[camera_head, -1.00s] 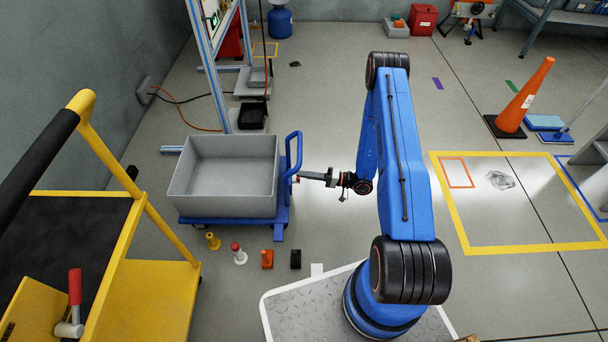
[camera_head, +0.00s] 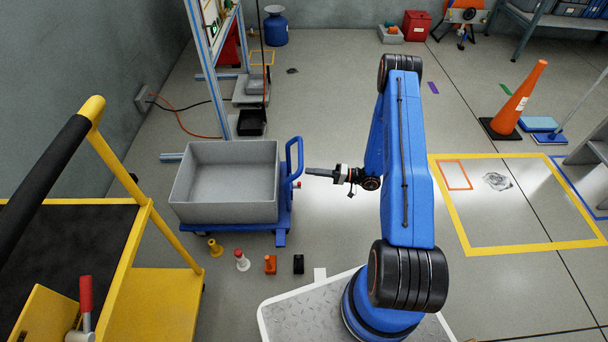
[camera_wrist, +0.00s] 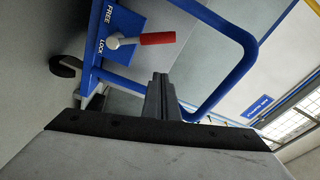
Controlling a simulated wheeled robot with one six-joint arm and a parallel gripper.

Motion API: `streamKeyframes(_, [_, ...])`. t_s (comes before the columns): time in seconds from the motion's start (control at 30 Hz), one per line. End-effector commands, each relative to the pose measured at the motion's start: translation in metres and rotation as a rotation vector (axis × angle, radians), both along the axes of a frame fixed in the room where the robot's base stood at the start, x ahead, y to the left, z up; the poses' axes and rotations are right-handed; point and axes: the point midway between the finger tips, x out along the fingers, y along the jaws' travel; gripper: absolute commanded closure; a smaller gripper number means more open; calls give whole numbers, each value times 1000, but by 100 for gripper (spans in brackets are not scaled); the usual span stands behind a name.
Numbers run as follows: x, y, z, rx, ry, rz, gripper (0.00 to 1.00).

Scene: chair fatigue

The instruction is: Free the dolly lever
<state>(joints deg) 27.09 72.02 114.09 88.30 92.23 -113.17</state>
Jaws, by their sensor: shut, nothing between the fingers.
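The blue dolly (camera_head: 283,222) stands left of my arm and carries a grey bin. Its lever has a red grip (camera_wrist: 157,38) on a metal pivot, beside a blue plate (camera_wrist: 118,22) marked FREE and LOCK. The grip points right in the wrist view; which mark it is set to I cannot tell. In the head view the lever is tiny beside the blue push handle (camera_head: 298,160). My gripper (camera_head: 308,172) is shut and empty, just right of that handle. In the wrist view its fingertips (camera_wrist: 160,80) show below the red grip, apart from it.
The grey bin (camera_head: 188,212) is empty. Several small pieces, including a yellow one (camera_head: 215,247) and an orange one (camera_head: 270,264), stand on the floor in front. A yellow cart (camera_head: 165,300) with its own red-gripped lever (camera_head: 86,293) fills the left. Floor right of my arm is largely clear.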

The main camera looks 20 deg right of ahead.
Motion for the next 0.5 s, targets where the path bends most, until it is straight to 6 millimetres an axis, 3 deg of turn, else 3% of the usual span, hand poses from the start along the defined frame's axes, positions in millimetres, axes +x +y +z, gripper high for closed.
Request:
streamKeyframes(0.2, [-15, -34, -3, -1, 0, -3, 100])
streamKeyframes(0.5, [-25, -55, -4, -1, -1, -1, 100])
